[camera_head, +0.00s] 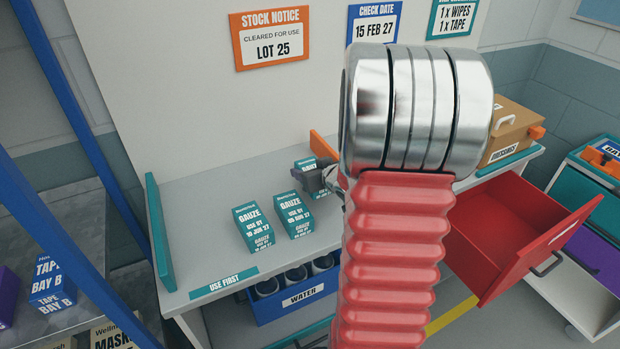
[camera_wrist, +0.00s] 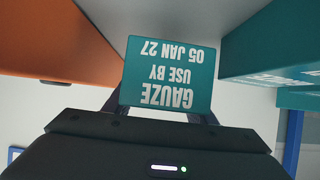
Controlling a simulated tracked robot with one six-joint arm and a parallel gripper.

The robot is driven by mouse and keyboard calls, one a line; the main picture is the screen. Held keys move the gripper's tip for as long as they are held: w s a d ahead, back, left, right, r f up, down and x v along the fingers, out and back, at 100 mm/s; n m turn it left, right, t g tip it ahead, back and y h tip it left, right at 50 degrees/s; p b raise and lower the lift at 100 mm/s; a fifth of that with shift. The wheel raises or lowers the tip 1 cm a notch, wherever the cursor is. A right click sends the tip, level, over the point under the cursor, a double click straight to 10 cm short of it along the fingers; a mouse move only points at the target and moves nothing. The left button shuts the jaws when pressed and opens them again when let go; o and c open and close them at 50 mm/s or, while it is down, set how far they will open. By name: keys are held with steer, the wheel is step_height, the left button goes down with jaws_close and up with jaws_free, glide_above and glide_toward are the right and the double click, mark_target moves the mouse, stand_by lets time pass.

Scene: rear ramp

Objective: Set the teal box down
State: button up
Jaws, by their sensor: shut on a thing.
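The teal box (camera_wrist: 168,72), a gauze box marked use by 05 JAN 27, is between the two fingers of my gripper (camera_wrist: 157,108) in the wrist view. Its label appears upside down there. In the head view the teal box (camera_head: 304,163) is at the back of the grey shelf, right of two other gauze boxes, and my gripper (camera_head: 314,180) is shut on it. Fingers and arm hide part of it. I cannot tell whether its base touches the shelf.
Two standing gauze boxes (camera_head: 254,229) (camera_head: 294,214) are left of the held box. An orange divider (camera_head: 322,147) is close behind it. A teal end panel (camera_head: 160,232) bounds the shelf's left. A red drawer (camera_head: 515,230) stands open at right. Front shelf surface is partly clear.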

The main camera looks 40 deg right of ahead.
steer(key=shift+f, duration=1.65)
steer(key=o, duration=0.8)
steer(key=shift+f, duration=0.15)
steer(key=shift+o, duration=0.2)
steer(key=shift+v, duration=6.1)
steer(key=shift+d, duration=0.1)
steer(key=shift+w, duration=0.1)
